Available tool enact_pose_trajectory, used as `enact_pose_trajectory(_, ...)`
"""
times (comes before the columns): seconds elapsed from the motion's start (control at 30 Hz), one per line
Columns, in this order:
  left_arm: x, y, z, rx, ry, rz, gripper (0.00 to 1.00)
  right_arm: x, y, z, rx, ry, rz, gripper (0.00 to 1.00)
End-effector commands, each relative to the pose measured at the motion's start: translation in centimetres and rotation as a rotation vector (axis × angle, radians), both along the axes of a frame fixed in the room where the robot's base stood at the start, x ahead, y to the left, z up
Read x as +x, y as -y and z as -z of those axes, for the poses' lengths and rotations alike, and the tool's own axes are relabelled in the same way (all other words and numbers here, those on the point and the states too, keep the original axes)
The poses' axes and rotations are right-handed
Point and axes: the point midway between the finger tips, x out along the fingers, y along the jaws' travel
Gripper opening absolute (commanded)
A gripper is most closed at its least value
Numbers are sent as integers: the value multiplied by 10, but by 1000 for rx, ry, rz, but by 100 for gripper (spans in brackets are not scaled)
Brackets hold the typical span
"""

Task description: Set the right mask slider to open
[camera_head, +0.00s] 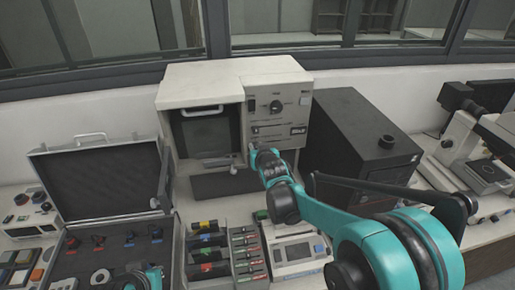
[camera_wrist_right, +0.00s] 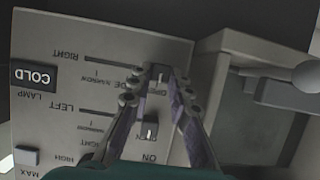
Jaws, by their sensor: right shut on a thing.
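The control panel (camera_wrist_right: 40,130) of the cream press (camera_head: 200,85) appears upside down in the right wrist view. The right mask slider's slot (camera_wrist_right: 108,60) runs beside the word RIGHT, with marks for narrow, a partly covered word and open. Its small handle (camera_wrist_right: 158,71) is by the open mark, between the fingertips of my right gripper (camera_wrist_right: 157,82). That gripper (camera_head: 254,152) is shut on the handle, at the panel's lower part in the head view. The left slider's handle (camera_wrist_right: 150,131) stands on the row labelled LEFT. My left gripper (camera_head: 145,278) is partly in view at the bottom edge.
A display reading COLD (camera_wrist_right: 34,76) sits on the panel. A dark box (camera_head: 355,140) stands right of the press, a microscope (camera_head: 470,145) farther right. An open case (camera_head: 100,180) is at left, with a rack of coloured items (camera_head: 208,245) in front.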

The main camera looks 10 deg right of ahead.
Motion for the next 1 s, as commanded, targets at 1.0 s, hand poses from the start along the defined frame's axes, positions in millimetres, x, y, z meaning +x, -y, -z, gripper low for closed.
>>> enact_pose_trajectory(1.0,0,0,0,0,0,0,0,0,-1,0,2,-1,-1,40)
